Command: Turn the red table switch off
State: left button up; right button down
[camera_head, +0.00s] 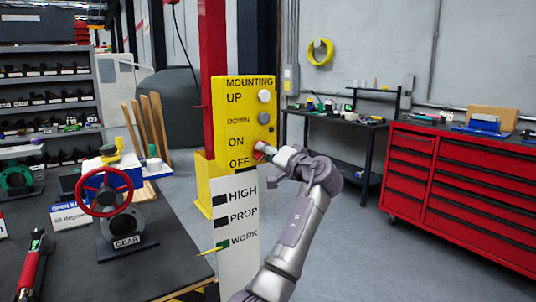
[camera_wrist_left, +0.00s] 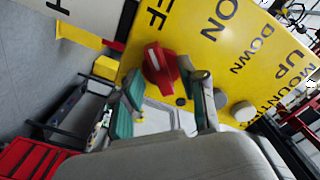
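The red switch (camera_wrist_left: 160,68) is a round knob with a pale mark, on a yellow panel (camera_wrist_left: 205,50) beside the ON and OFF labels. In the head view the red switch (camera_head: 259,152) is partly hidden by my left gripper (camera_head: 268,153), which points at it from the right. In the wrist view my left gripper (camera_wrist_left: 167,82) has its two teal-padded fingers apart, one on each side of the knob. A gap shows at the right finger; I cannot tell whether the left finger touches. I cannot tell whether the switch stands at ON or OFF. My right gripper is out of view.
The panel has a white button (camera_head: 264,96) and a grey button (camera_head: 264,118) above the switch. A dark table (camera_head: 150,262) with a red handwheel (camera_head: 104,192) stands at the left. A red tool cabinet (camera_head: 460,190) stands at the right, with open floor before it.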

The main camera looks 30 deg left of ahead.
pick_arm(q)
jog(key=v, duration=1.2)
jog(key=shift+w, duration=0.1)
